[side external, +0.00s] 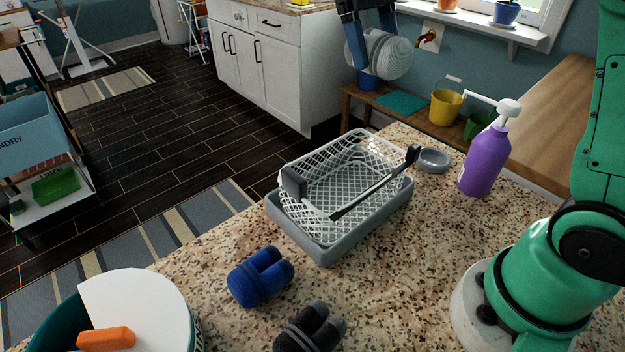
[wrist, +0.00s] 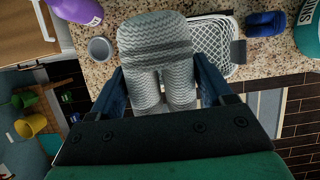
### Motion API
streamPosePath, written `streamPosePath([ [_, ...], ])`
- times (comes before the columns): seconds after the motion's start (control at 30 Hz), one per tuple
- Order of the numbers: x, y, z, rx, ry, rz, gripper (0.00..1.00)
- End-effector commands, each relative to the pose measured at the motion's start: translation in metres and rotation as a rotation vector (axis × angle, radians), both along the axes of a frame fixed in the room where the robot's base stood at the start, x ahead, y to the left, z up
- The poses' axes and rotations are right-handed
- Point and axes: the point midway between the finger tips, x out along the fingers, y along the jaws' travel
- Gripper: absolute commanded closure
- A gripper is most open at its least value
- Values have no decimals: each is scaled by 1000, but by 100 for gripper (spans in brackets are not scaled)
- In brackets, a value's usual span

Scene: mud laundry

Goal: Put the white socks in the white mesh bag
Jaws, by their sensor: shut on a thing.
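The white socks (side external: 388,55), a rolled pair with ribbed grey-white knit, are held in the air at the top of the side view. They also fill the middle of the wrist view (wrist: 155,45). My gripper (side external: 368,38) is shut on them, with a dark blue finger on each side (wrist: 162,88). The white mesh bag (side external: 330,170) stands open-topped in a grey tray (side external: 325,250) on the speckled counter. A dark strip (side external: 375,185) runs along its edge. In the wrist view the mesh bag (wrist: 212,38) is partly hidden behind the socks.
Blue rolled socks (side external: 260,277) and black rolled socks (side external: 308,330) lie in front of the tray. A purple pump bottle (side external: 483,162) and a small grey dish (side external: 433,160) stand right of it. A round container with a white lid (side external: 135,305) is at front left.

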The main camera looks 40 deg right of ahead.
Motion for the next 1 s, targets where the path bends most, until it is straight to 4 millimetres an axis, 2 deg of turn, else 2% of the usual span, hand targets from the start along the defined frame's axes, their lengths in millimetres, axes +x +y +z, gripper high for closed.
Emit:
streamPosePath([
  [0.5, 0, 0, -122, 1, -1, -1, 80],
  [0.6, 0, 0, -139, 1, -1, -1, 80],
  [0.83, 0, 1, -159, 1, -2, -1, 80],
  [1.0, 0, 0, -183, 1, -2, -1, 80],
])
